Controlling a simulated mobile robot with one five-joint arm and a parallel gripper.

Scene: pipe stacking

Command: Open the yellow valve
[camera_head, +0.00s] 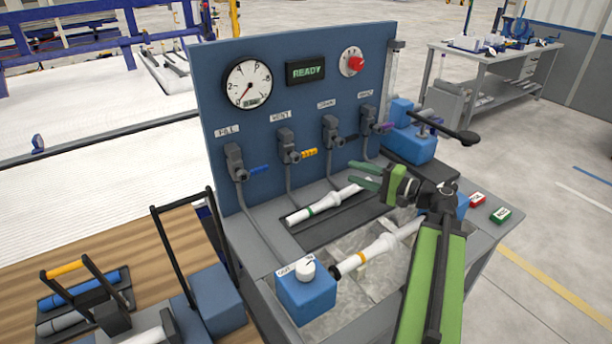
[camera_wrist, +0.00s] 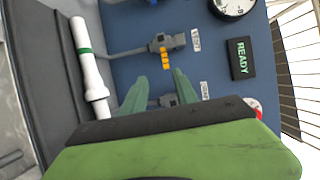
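The yellow valve (camera_head: 290,147) is on the blue panel under the "VENT" label, second from the left in the row. Its yellow handle (camera_head: 309,153) points sideways to the right, roughly level. In the wrist view the yellow handle (camera_wrist: 165,58) shows just beyond the fingertips. My gripper (camera_head: 350,172) is open and empty, in front of the panel, to the right of and a little below the yellow handle. In the wrist view my gripper (camera_wrist: 158,74) has its two green fingers apart, with the handle ahead of the gap and no contact visible.
The blue-handled valve (camera_head: 259,169) is to the left; the black-handled (camera_head: 346,139) and purple-handled (camera_head: 382,127) valves are to the right. A white pipe with a green band (camera_head: 327,203) lies below. The screen (camera_head: 305,71) reads "READY" beside the gauge (camera_head: 248,84).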

